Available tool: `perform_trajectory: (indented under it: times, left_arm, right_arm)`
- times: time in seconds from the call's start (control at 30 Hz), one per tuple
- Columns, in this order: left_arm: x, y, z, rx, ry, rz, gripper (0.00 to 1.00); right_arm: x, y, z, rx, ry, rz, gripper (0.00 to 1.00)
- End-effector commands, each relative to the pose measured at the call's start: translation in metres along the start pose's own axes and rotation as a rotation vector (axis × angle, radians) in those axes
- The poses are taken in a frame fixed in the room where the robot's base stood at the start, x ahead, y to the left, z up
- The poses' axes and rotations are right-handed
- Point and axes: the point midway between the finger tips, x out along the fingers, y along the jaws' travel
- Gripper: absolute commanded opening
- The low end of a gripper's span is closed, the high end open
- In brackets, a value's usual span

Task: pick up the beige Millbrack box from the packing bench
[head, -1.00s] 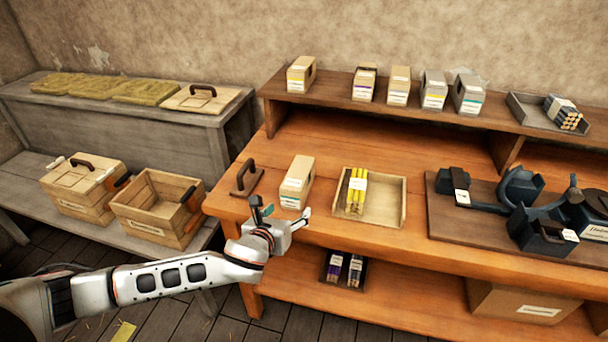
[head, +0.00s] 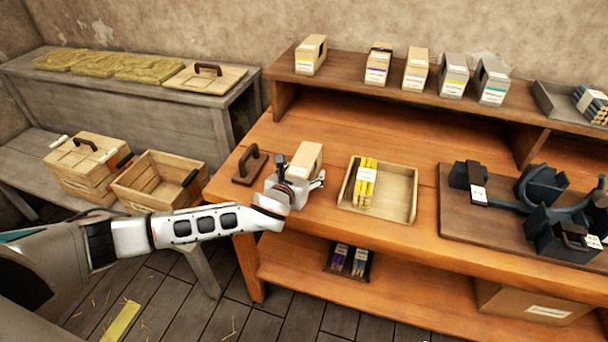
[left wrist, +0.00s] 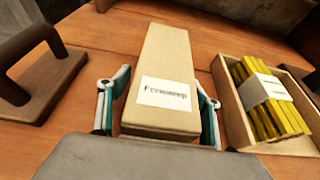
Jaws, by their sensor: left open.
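A beige box (head: 307,159) stands on the packing bench (head: 330,129), left of the tray of yellow sticks. In the left wrist view the beige box (left wrist: 172,62) carries a white label reading something like "Fernsweep", not Millbrack. My left gripper (head: 297,180) is open at this box and hides its lower front. In the left wrist view the fingers of my left gripper (left wrist: 160,108) stand on either side of the box's near end. Beige boxes (head: 311,54), (head: 378,66) and (head: 415,69) stand on the raised shelf; I cannot read their labels. My right gripper is not in view.
A dark handled press block (head: 249,167) sits close left of the box. The wooden tray (head: 401,193) with yellow sticks (head: 364,183) is close right. A dark machine (head: 540,205) occupies the right side. Grey boxes (head: 453,75) are also on the shelf.

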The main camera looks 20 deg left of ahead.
Motion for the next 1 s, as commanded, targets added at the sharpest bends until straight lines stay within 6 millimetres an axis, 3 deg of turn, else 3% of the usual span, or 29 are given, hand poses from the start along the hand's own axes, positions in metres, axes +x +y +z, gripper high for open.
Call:
perform_trajectory:
  times: [0.33,0.37,0.5,0.53,1.0]
  left_arm:
    - [0.0099,0.0004,-0.0005,0.0,0.001,0.0,0.64]
    - [0.0099,0.0004,-0.0005,0.0,0.001,0.0,0.61]
    - [0.0097,0.0004,-0.0006,0.0,0.001,0.0,0.25]
    - [0.0097,0.0003,-0.0006,-0.001,0.001,0.0,0.23]
    - [0.0087,0.0002,0.0033,-0.001,-0.002,0.0,0.22]
  right_arm:
    - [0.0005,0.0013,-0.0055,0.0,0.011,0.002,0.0]
    - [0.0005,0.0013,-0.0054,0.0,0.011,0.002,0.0]
    - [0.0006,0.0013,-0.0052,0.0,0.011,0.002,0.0]
    - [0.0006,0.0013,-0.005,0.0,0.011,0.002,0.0]
    - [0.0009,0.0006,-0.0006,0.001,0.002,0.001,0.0]
